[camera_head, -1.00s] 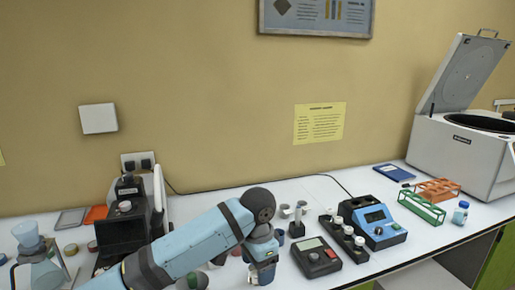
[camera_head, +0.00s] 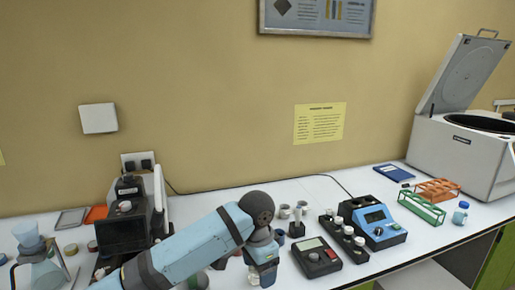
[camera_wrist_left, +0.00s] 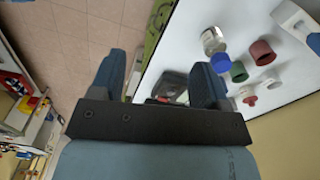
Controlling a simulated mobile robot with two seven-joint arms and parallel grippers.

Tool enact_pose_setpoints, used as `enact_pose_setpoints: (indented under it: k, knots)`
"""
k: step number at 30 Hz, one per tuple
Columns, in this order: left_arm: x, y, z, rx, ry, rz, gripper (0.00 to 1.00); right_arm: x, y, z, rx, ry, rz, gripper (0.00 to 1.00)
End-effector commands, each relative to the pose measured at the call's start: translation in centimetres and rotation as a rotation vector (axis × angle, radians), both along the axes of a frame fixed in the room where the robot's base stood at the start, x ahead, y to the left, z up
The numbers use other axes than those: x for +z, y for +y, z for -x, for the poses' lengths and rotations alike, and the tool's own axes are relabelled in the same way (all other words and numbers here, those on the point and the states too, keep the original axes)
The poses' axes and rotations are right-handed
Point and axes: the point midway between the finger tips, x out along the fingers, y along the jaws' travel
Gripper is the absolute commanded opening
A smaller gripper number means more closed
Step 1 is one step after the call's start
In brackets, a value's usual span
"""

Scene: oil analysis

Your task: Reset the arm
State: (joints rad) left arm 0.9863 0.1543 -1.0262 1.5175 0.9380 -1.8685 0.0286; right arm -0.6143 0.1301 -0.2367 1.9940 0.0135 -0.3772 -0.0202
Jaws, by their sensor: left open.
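My left arm comes in from the lower left of the head view, over the front of the white bench (camera_head: 360,273). Its blue wrist (camera_head: 262,250) points down near the bench's front edge, and the fingers are not clear there. In the left wrist view, my left gripper (camera_wrist_left: 158,78) has its two fingers spread wide with nothing held between them. The gap looks over the floor and the bench edge. My right gripper is in neither view.
A blue-capped bottle (camera_wrist_left: 213,42), a green cap (camera_wrist_left: 239,71) and a red cap (camera_wrist_left: 262,52) are near the fingers. A dark instrument (camera_head: 122,232) stands left.

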Motion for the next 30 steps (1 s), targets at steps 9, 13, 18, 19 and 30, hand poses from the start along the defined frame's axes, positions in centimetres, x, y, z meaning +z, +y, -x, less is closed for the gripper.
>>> enact_pose_setpoints:
  k: [9,13,18,19,30]
  knots:
    - [-7.8,-1.9,2.9,0.082,-0.029,0.262,0.69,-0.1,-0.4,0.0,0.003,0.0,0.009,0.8]
    - [-11.3,-2.2,4.4,0.156,-0.066,0.396,0.69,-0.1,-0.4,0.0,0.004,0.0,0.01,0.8]
    - [-16.0,-1.2,6.9,0.297,-0.148,0.565,0.69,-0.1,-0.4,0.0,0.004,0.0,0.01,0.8]
    - [-16.9,-0.8,7.4,0.324,-0.165,0.588,0.69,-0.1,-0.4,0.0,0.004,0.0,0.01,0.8]
    - [-25.1,8.4,15.7,0.632,-0.45,0.716,0.69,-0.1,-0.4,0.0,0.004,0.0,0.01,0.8]
